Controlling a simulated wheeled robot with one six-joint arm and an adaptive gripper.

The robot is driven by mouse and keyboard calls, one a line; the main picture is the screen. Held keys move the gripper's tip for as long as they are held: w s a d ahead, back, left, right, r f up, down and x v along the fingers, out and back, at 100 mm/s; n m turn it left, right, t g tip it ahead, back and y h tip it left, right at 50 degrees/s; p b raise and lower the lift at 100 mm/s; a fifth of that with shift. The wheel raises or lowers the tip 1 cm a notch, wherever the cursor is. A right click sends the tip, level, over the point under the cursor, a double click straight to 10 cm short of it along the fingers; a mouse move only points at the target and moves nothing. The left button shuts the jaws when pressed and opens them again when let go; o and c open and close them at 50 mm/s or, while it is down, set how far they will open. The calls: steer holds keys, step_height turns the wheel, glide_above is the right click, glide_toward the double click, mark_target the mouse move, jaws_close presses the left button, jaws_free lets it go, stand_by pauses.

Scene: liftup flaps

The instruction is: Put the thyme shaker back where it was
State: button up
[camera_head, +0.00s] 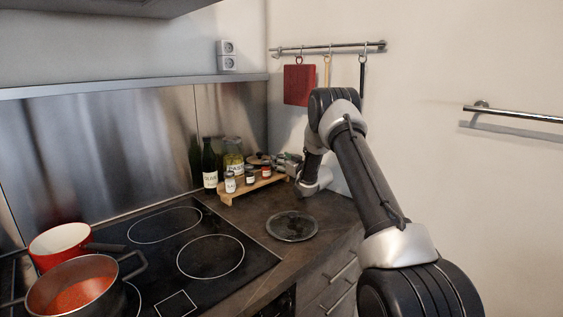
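Several small spice shakers stand on a low wooden rack (232,195) at the back of the counter. A pale one with a dark lid (230,183) is at the left end, a dark one (250,176) is in the middle, and a red-labelled one (266,172) is to the right. The labels are too small to read, so I cannot tell which is the thyme shaker. My gripper (287,163) is at the right end of the rack, partly hidden by my wrist. I cannot tell whether its fingers are open or hold anything.
A dark bottle (209,165) and a large jar (233,156) stand behind the rack. A round dark plate (292,226) lies on the counter in front. The hob (180,250) has a red pot (60,243) and a pan of red sauce (78,290) at left.

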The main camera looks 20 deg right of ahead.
steer(key=s+r+m+g+h, duration=0.1)
steer(key=s+r+g+h, duration=0.2)
steer(key=s+r, duration=0.8)
steer(key=s+r+m+g+h, duration=0.1)
steer(key=s+r+g+h, duration=0.2)
steer(key=s+r, duration=0.75)
steer(key=s+a+f+g, duration=0.2)
steer(key=s, duration=1.1)
steer(key=s+a+f+g+y, duration=0.1)
steer(key=s+a+f+g, duration=0.1)
steer(key=s, duration=1.2)
steer(key=s+a+f+g, duration=0.2)
steer(key=s+a+g, duration=0.1)
steer(key=s, duration=1.1)
steer(key=shift+a+f+m+y, duration=0.3)
steer(key=shift+f+m, duration=0.05)
steer(key=shift+m, duration=0.05)
